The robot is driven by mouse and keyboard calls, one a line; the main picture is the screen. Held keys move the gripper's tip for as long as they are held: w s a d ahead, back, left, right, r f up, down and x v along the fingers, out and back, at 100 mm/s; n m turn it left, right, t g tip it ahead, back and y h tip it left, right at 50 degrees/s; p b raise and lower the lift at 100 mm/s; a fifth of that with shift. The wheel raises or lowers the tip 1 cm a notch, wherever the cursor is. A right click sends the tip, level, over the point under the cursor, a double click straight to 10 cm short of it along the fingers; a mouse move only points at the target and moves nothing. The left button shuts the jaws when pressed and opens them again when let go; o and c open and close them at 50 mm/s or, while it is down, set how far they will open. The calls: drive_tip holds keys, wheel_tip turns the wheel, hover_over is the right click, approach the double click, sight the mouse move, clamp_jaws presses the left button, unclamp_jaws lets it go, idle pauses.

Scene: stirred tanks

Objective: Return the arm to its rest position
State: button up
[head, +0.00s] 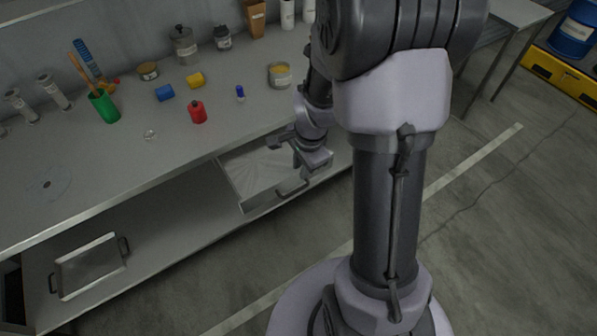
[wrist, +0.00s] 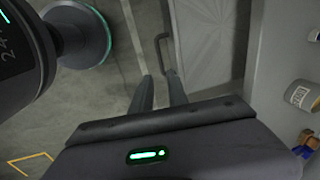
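My arm stands in the middle of the head view and bends over toward the bench. My gripper (head: 314,164) is over the right front part of an open drawer (head: 250,203), close to the drawer's handle (head: 292,188). In the wrist view my gripper's two dark fingers (wrist: 160,76) are apart with a gap between them, and they hold nothing. The drawer handle (wrist: 164,48) shows just beyond the fingertips; I cannot tell whether the right finger touches it. The drawer's inside (wrist: 208,45) looks empty.
The bench top (head: 100,170) holds a green cup (head: 103,106), a red canister (head: 197,112), blue (head: 165,93) and yellow (head: 195,79) pieces, and several jars. A panel with handles (head: 90,266) lies on the lower shelf. Open floor (head: 500,230) lies to the right.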

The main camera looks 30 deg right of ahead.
drive_tip(key=r, duration=0.3)
drive_tip(key=shift+s+r+p, duration=0.4)
